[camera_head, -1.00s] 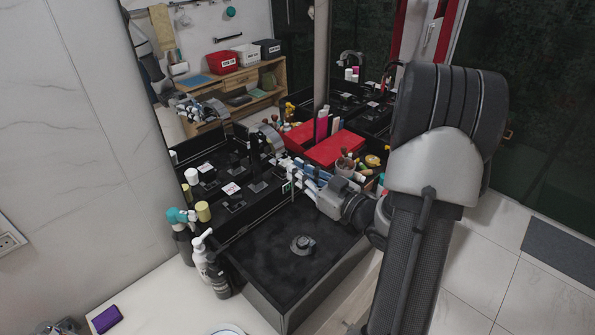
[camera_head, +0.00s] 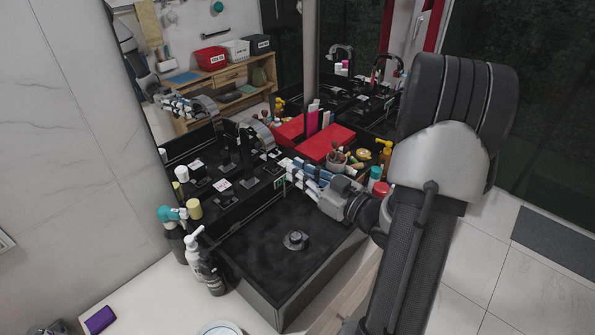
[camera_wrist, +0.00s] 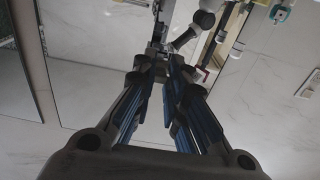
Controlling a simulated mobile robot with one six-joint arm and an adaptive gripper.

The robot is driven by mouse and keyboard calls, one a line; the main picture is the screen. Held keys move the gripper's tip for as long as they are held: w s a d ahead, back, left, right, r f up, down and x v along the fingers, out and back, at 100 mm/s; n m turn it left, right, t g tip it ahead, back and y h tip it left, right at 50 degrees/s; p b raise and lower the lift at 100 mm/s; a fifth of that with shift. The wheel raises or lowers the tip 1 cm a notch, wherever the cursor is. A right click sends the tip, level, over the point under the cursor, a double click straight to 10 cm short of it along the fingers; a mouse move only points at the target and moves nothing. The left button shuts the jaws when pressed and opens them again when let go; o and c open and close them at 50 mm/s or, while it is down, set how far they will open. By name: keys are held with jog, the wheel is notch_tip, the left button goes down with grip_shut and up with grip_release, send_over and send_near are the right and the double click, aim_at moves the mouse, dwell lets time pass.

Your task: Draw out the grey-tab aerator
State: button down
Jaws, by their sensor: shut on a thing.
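My gripper (camera_head: 288,165) reaches from the right over the back of the black sink, its fingers pointing left toward the dark ledge. In the wrist view the two blue-and-grey fingers converge on a small dark piece (camera_wrist: 158,48), held between the tips. It is in the place of the grey-tab aerator, but its tab is too small to make out. A grey vertical part rises just beyond the tips. In the head view the fingers hide the aerator. The black sink (camera_head: 250,262) has a round grey drain piece (camera_head: 295,240) on its floor.
A white pump bottle (camera_head: 195,248) and a teal-topped bottle (camera_head: 172,225) stand left of the sink. Small black fittings and a white label (camera_head: 222,184) line the back ledge. Red boxes (camera_head: 325,143) and a brush cup (camera_head: 337,160) lie behind my gripper. A mirror backs the counter.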

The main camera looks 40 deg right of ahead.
jog(key=shift+s+r, duration=0.1)
jog(key=shift+s, duration=0.1)
dwell(0.3)
jog(key=s+r, duration=0.1)
jog(key=s+r+p, duration=0.1)
jog(key=s, duration=0.1)
jog(key=s+r+p, duration=0.1)
jog(key=s, duration=0.1)
jog(key=shift+d, duration=0.4)
jog(key=shift+w, duration=0.1)
